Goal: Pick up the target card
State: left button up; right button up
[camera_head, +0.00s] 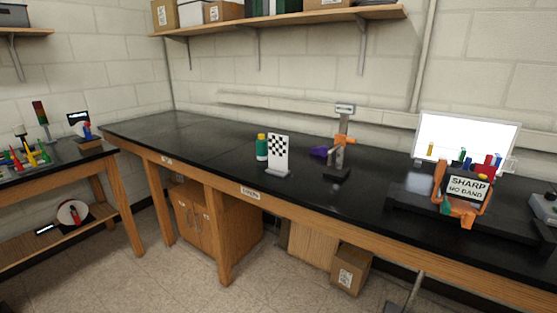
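The target card (278,149) is a white card with a black-and-white checkerboard pattern. It stands upright in a small grey base (277,172) on the black bench top, near the front edge at the middle of the view. A green bottle with a yellow cap (262,148) stands just to its left and slightly behind. Neither of my grippers shows in the head view, and nothing touches the card from the front.
Right of the card, a dark stand (337,173) holds an orange part, with a purple item behind it. Farther right are a "SHARP NO HAND" sign (467,188) and a bright white panel (465,135). The left bench top (185,127) is clear. A shelf (280,22) hangs above.

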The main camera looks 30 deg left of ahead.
aim_at(277, 144)
jog(key=u, duration=1.4)
